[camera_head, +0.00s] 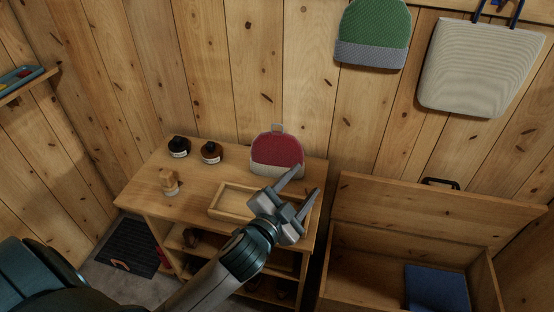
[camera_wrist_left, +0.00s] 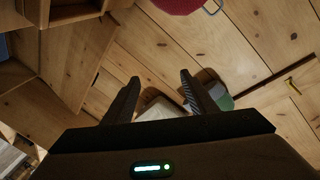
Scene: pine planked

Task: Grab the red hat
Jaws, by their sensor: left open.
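The red hat (camera_head: 277,150) has a pale grey brim and a small loop on top. It stands at the back right of the wooden cabinet top, close to the plank wall. Part of its red crown also shows at the top edge of the left wrist view (camera_wrist_left: 180,4). My left gripper (camera_head: 306,181) is open and empty, in front of the hat and apart from it in the wrist view. Its two fingers also show in the left wrist view (camera_wrist_left: 160,88). My right gripper is not in view.
A shallow wooden tray (camera_head: 222,212) lies on the cabinet top (camera_head: 200,200). Two dark jars (camera_head: 178,147) and a brush (camera_head: 169,181) stand left. An open wooden chest (camera_head: 345,260) stands right. A green hat (camera_head: 373,35) and pale bag (camera_head: 480,65) hang above.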

